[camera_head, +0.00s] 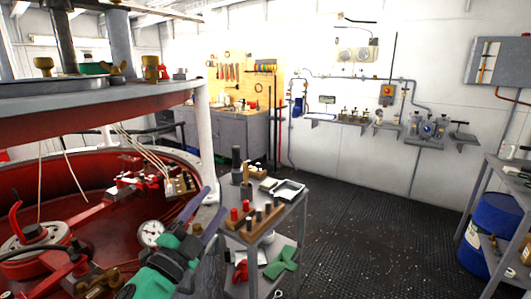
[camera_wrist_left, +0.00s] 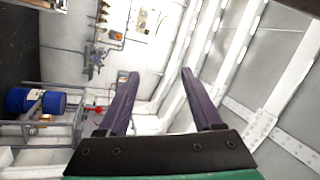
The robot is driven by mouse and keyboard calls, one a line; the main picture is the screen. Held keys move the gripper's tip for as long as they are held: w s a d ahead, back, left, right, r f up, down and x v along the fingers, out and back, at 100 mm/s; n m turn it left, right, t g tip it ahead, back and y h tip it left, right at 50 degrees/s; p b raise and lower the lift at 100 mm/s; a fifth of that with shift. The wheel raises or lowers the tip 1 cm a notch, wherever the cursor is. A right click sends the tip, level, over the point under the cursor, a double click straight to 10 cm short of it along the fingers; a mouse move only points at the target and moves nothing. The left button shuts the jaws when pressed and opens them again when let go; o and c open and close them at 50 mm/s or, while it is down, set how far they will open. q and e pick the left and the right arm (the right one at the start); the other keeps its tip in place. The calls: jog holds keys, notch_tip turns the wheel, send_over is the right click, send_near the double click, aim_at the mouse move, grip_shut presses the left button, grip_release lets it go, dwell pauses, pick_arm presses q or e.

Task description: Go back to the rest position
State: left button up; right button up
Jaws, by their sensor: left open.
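My left gripper (camera_head: 216,199) comes in from the bottom of the head view, with a green and black body and two purple fingers. The fingers stand apart, with nothing between them. It is in front of the red round machine basin (camera_head: 95,253) and left of the small grey trolley (camera_head: 285,223). In the left wrist view the gripper (camera_wrist_left: 160,75) points towards a white wall with beams, and the space between its fingers is empty. My right gripper is in neither view.
A wooden block with red and dark pegs (camera_head: 255,223) stands on the trolley. A pressure gauge (camera_head: 151,233) is just left of the gripper. A grey shelf (camera_head: 511,185) and blue drum (camera_head: 489,230) stand at the right. The dark floor (camera_head: 365,215) between is clear.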

pick_arm(q)
jog(key=s+a+f+n+g+y, duration=0.3)
jog(key=a+f+n+y, duration=0.25)
jog(key=f, duration=0.45)
jog(key=s+a+f+n+g+y, duration=0.35)
jog(key=a+f+n, duration=0.3)
jog(key=f, duration=0.35)
jog(key=s+d+f+n+g, duration=0.1)
jog(key=s+f+n+g, duration=0.3)
jog(key=s+f+g, duration=0.9)
jog(key=s+f+t, duration=0.1)
jog(key=s+f, duration=0.2)
jog(key=f, duration=0.9)
jog(key=s+f+t, duration=0.1)
jog(key=s+f, duration=0.3)
jog(key=f, duration=0.8)
jog(key=s+a+f+g, duration=0.1)
jog(key=s+a+f, duration=0.2)
jog(key=s+f, duration=1)
jog(key=s, duration=0.3)
jog(key=shift+s+f+m+h, duration=0.15)
jog(key=shift+f+m+h, duration=0.15)
jog(key=shift+f+m, duration=0.1)
